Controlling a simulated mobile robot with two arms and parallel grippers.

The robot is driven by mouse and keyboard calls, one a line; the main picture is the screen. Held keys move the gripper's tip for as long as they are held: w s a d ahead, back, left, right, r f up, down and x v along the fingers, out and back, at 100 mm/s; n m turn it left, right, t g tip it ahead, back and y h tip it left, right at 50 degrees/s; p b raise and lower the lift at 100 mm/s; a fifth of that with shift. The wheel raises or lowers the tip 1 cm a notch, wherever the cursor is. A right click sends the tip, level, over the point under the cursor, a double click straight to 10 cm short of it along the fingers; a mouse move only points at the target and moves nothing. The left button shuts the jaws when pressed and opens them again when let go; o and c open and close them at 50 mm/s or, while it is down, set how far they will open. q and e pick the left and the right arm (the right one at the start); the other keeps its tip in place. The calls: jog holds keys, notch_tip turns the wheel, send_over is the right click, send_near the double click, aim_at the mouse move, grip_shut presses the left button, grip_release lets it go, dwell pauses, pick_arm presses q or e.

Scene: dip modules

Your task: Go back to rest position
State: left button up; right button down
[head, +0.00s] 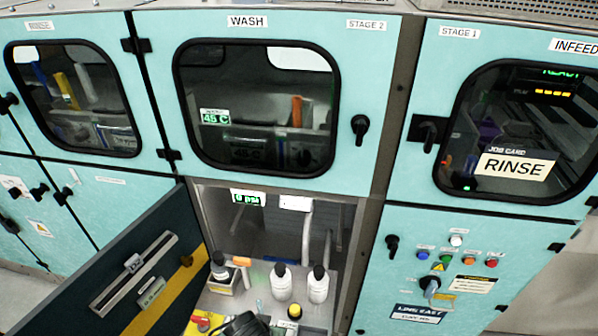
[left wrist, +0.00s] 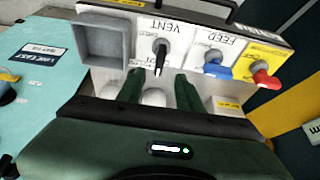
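My left gripper (left wrist: 160,80) shows in the left wrist view as two dark green fingers standing apart with a gap between them. The black vent handle (left wrist: 160,58) is just beyond the fingertips; I cannot tell whether they touch it. White rounded shapes (left wrist: 153,97) show between and beside the fingers, with nothing visibly gripped. In the head view a dark part of my left arm or gripper (head: 243,325) shows at the bottom edge, in front of the open lower cabinet; its fingers are hidden there. My right gripper is in neither view.
The dark cabinet door (head: 85,285) stands open to the left. White bottles with black caps (head: 281,284) stand inside. A blue valve (left wrist: 217,69), a red valve (left wrist: 265,77) and a grey tray (left wrist: 103,40) are close to the left gripper.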

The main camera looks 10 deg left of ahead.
pick_arm(q)
jog(key=s+a+r+m+g, duration=0.1)
jog(key=s+a+r, duration=0.3)
jog(key=s+r, duration=0.25)
jog(key=s+a+r+m, duration=0.1)
jog(key=s+a+r, duration=0.2)
jog(key=s+r, duration=0.4)
jog(key=s+f+g+b, duration=0.1)
jog(key=s+f+b, duration=0.15)
jog(key=f, duration=1.45)
jog(key=s+f+b, duration=0.1)
jog(key=f+b, duration=0.2)
jog(key=f, duration=1.5)
jog(key=s+a+f+g+b, duration=0.1)
jog(key=s+a+f+b, duration=0.2)
jog(key=s+f, duration=1.3)
jog(key=shift+s+f+g+b, duration=0.2)
jog(key=shift+f+g+b, duration=0.15)
jog(key=shift+f, duration=0.55)
